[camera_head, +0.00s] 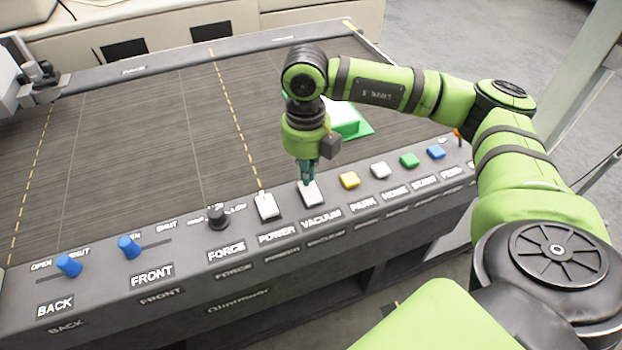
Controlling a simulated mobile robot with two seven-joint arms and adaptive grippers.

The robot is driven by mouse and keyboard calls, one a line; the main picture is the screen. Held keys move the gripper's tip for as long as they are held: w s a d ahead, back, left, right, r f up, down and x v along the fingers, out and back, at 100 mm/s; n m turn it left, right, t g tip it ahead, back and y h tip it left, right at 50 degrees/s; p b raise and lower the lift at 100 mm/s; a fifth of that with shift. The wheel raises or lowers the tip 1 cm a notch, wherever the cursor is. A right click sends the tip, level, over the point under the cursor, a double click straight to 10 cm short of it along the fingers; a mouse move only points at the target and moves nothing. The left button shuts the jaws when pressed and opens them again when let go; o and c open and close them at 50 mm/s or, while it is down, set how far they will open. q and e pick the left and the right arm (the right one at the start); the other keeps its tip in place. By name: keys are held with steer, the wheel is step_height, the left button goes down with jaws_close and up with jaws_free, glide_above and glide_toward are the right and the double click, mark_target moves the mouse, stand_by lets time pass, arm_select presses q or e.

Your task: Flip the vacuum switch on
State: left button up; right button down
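The vacuum switch (313,195) is a white rocker on the sloped grey front panel, above the label VACUUM. My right gripper (308,183) points down right at its upper part. Its fingertips look close together and seem to touch or nearly touch the switch; the exact contact is hard to tell. The gripper hides the switch's top edge, so I cannot tell which way the switch is set. Nothing shows held in the fingers. My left gripper is not in view.
The white power switch (267,206) and a black force knob (217,217) sit to the left. A yellow button (349,180) is close on the right, then white, green and blue buttons. Blue levers (128,246) are at far left. A green object (345,122) lies on the dark bed behind.

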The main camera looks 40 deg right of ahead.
steer(key=shift+f+b, duration=0.55)
steer(key=shift+f, duration=0.15)
steer(key=shift+r, duration=0.15)
steer(key=shift+r+p, duration=2.15)
steer(key=shift+r, duration=1.3)
